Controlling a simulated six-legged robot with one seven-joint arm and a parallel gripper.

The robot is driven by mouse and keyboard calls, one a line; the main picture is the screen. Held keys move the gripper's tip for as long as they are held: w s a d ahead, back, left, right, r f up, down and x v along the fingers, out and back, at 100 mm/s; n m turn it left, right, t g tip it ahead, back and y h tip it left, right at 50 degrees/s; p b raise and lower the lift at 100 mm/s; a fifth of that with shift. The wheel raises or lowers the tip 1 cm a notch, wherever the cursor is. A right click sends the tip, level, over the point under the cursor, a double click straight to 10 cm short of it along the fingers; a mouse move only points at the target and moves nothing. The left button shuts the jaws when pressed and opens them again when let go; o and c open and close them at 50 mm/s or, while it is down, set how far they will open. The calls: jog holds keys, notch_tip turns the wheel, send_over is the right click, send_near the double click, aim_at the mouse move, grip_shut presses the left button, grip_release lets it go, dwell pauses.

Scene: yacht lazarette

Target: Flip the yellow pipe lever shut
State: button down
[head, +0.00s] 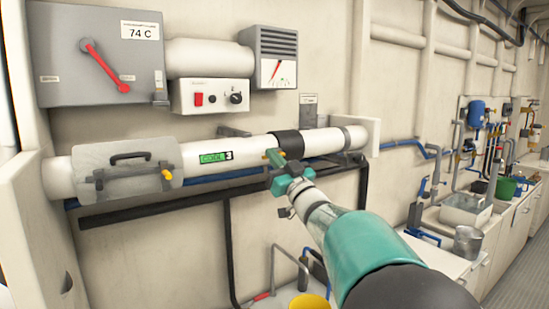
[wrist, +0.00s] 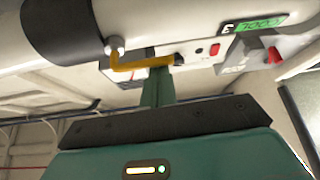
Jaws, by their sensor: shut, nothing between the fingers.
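The yellow pipe lever (wrist: 130,66) shows in the wrist view as a bent yellow bar with a round pale pivot, beside the black collar (wrist: 62,28) on the white pipe. In the head view only a small yellow bit of the lever (head: 265,156) shows, just left of my gripper (head: 274,158). My teal gripper is shut and empty. Its finger (wrist: 157,88) reaches up close to the lever in the wrist view; I cannot tell whether they touch. My gripper hides part of the lever in the head view.
A dark rail (head: 150,207) runs below. Grey boxes (head: 100,50) hang above. A yellow bucket (head: 309,302) stands low in front.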

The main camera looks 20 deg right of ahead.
jog(key=shift+f+n+y, duration=0.25)
jog(key=shift+n+y, duration=0.15)
jog(key=shift+n, duration=0.3)
jog(key=d+f+n+g+y, duration=0.1)
jog(key=f+n+g+y, duration=0.1)
jog(key=n, duration=0.7)
jog(key=d+f+n+g+y, duration=0.2)
jog(key=f+n+g+y, duration=0.1)
jog(key=n+g, duration=0.4)
jog(key=shift+w+d+n+y, duration=0.3)
jog(key=shift+w+n+y, duration=0.1)
jog(key=shift+n, duration=1.4)
jog(key=shift+r, duration=0.1)
